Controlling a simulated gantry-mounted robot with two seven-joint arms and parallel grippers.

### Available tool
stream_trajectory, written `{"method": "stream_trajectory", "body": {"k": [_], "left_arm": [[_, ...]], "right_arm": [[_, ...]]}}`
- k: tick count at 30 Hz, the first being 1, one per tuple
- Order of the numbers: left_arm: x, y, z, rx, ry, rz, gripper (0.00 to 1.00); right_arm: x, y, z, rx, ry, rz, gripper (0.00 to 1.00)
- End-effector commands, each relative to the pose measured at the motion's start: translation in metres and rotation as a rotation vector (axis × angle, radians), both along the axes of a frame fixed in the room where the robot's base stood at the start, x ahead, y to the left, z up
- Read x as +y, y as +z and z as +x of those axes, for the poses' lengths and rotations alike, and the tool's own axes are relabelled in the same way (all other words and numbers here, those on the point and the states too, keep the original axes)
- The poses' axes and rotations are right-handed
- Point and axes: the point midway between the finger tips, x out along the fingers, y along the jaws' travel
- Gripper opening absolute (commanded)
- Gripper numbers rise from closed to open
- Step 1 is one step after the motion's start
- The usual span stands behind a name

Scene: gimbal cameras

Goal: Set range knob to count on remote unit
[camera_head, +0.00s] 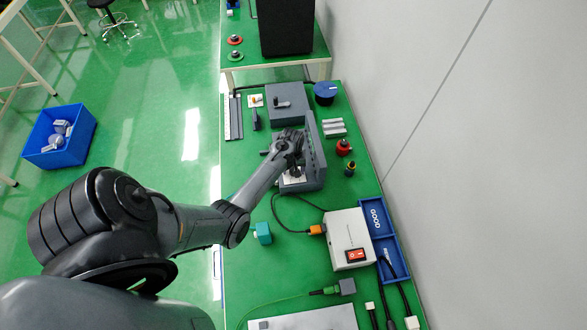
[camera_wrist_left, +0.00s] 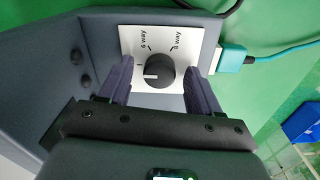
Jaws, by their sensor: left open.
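A black round knob (camera_wrist_left: 160,71) sits on a white plate (camera_wrist_left: 188,42) on the grey unit (camera_wrist_left: 97,40). The plate reads "6 way" and "8 way"; a third marking lies at the left edge, and I see no "count" label. The knob's white pointer line points left. My left gripper (camera_wrist_left: 159,92) is open, with one finger on each side of the knob and apparently not touching it. In the head view, the left gripper (camera_head: 292,152) is over the grey unit (camera_head: 312,176) and hides the knob. My right gripper is not in view.
A teal plug with a cable (camera_wrist_left: 232,56) is beside the plate. On the green bench are a white box with a red switch (camera_head: 347,238), a blue tray (camera_head: 375,212), a teal block (camera_head: 263,233) and another grey box (camera_head: 288,103). A wall bounds the right side.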

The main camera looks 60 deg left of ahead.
Motion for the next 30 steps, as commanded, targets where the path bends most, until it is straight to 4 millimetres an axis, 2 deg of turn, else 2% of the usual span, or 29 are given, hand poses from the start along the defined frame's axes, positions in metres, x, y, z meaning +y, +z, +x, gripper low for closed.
{"method": "stream_trajectory", "body": {"k": [3, 4, 12, 15, 23, 30], "left_arm": [[0.0, 0.0, 0.0, 0.0, 0.0, 0.0, 0.63], [0.0, 0.0, 0.0, 0.0, 0.0, 0.0, 0.6], [0.0, 0.0, 0.0, 0.0, 0.0, 0.0, 0.19], [0.0, 0.0, 0.0, 0.0, 0.0, 0.0, 0.07], [0.0, 0.001, 0.0, 0.001, -0.03, 0.0, 0.07], [0.0, 0.003, 0.0, 0.001, -0.15, -0.002, 0.07]], "right_arm": [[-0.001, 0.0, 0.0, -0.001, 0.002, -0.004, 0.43], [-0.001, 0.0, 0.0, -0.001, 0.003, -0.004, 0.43], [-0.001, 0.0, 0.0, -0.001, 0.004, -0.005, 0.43], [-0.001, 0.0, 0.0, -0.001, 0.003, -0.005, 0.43], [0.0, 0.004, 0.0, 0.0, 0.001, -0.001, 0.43], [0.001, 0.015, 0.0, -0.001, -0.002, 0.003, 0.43]]}}
